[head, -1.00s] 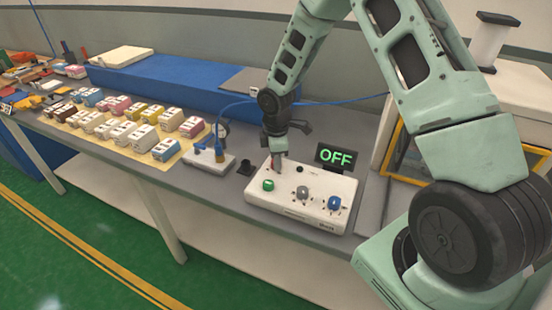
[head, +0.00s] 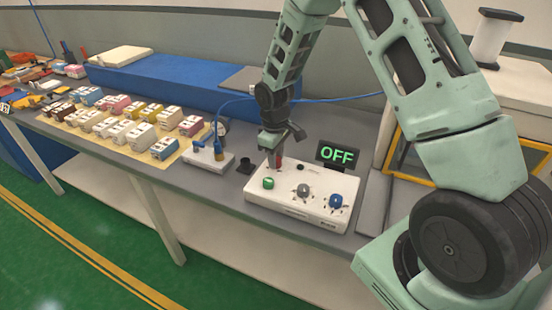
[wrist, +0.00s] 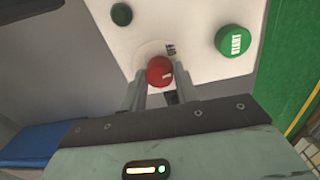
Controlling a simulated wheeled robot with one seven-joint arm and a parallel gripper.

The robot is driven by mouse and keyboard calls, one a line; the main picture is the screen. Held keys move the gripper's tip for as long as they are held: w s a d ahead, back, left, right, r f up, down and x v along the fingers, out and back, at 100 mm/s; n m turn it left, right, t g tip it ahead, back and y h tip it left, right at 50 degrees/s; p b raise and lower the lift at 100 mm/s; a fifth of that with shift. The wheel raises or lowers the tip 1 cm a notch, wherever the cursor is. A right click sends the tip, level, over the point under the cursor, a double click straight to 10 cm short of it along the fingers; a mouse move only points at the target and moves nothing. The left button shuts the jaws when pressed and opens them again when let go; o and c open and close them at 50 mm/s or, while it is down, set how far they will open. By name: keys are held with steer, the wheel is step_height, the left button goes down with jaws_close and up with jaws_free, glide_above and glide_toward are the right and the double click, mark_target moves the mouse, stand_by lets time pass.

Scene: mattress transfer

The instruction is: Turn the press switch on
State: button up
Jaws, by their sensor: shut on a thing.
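The white control box (head: 290,214) stands on the grey workbench. On its top are a red knob (head: 277,163), a green START button (head: 268,183), a grey knob (head: 303,191) and a blue knob (head: 335,202). The display (head: 338,155) behind it reads OFF in green. My gripper (head: 275,155) points down at the back left of the box. In the wrist view, its fingers are shut on the red knob (wrist: 159,70), one on each side. The small lettering on the knob is not legible. The green START button (wrist: 235,40) is clear of the fingers.
Several coloured blocks (head: 120,130) lie further left. A yellow-framed machine (head: 415,180) is close on the right.

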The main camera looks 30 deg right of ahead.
steer(key=m, duration=0.5)
steer(key=shift+m+b, duration=0.3)
steer(key=shift+b, duration=0.05)
steer(key=m, duration=0.4)
steer(key=shift+m, duration=0.4)
steer(key=shift+w, duration=0.1)
steer(key=o, duration=1)
steer(key=shift+r, duration=0.1)
steer(key=r, duration=0.5)
steer(key=r+b, duration=0.1)
steer(key=r, duration=0.5)
steer(key=r+b, duration=0.1)
steer(key=r, duration=0.5)
steer(key=shift+w+a+r, duration=0.1)
steer(key=shift+a+r, duration=0.05)
steer(key=shift+a, duration=0.15)
